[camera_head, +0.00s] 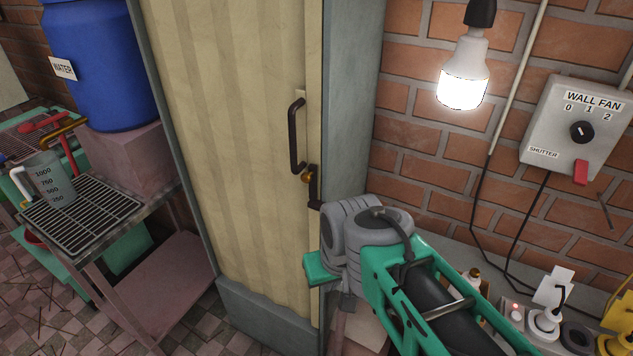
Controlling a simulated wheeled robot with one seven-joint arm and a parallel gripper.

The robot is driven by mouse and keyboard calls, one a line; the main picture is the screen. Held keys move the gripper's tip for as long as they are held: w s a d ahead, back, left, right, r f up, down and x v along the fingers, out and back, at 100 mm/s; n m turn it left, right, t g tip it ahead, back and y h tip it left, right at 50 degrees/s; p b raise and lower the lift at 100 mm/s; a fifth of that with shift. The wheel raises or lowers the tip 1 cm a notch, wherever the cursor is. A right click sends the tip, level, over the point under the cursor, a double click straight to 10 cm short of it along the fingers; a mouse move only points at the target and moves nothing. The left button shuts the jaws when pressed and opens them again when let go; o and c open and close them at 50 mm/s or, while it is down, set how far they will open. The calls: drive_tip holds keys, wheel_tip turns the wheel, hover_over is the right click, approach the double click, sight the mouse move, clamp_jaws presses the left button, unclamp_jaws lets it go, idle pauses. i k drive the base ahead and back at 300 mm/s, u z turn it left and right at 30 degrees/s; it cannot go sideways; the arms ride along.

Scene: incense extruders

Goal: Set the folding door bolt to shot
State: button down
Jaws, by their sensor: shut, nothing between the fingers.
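The folding door (240,140) is cream, pleated and upright in a grey-green frame, and looks closed. Its bolt (308,177) is a small brass-coloured knob with dark metal by it, at the door's right edge below a long black handle (293,137). The bolt's exact position is too small to tell. My arm, grey and green, comes in from the lower right and ends just below and right of the bolt. I cannot tell whether anything touches the bolt.
A metal rack with a wire shelf (85,212), a measuring jug (50,180) and a blue water barrel (100,60) stands left of the door. A lit bulb (463,80) hangs before the brick wall. A wall fan switch box (560,150) is at right; plugs and cables lie below.

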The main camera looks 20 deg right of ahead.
sight(311, 177)
drive_tip(key=u, duration=0.45)
drive_tip(key=k, duration=1.1)
drive_tip(key=u, duration=1.35)
drive_tip(key=i, duration=1.1)
drive_tip(key=z, duration=0.75)
drive_tip(key=i, duration=0.45)
drive_tip(key=z, duration=0.3)
